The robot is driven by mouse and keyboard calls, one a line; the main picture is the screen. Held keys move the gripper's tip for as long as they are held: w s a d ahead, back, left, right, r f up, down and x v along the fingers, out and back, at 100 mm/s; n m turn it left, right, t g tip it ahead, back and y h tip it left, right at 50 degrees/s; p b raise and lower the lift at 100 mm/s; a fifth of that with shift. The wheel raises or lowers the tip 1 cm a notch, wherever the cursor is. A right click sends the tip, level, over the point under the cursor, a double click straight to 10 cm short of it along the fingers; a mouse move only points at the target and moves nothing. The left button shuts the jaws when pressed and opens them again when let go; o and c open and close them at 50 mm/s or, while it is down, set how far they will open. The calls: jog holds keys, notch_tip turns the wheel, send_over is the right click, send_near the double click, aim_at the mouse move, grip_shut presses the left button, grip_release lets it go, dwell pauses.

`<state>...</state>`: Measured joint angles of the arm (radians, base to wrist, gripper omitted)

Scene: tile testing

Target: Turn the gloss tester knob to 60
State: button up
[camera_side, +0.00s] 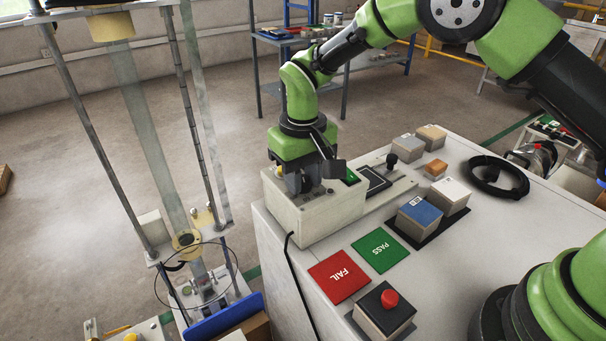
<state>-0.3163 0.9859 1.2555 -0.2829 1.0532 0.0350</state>
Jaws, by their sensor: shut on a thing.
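The gloss tester (325,211) is a cream box at the back left corner of the white bench, with a small green display (351,176) on its top. My gripper (306,187) points down onto the tester's top, left of the display. Its fingers are shut on the tester's knob, which they and the gripper body mostly hide. The knob's pointer and the scale around it cannot be read in this view.
A black joystick (391,160) stands right of the tester. Several tile blocks, such as a blue one (419,215), sit beyond a green PASS pad (380,250) and a red FAIL pad (338,277). A red button box (384,314) is in front. A black ring (498,176) lies at right.

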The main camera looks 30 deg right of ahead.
jog(key=o, duration=0.9)
jog(key=shift+r, duration=0.1)
notch_tip(320, 180, up, 9)
jog(key=shift+r, duration=0.4)
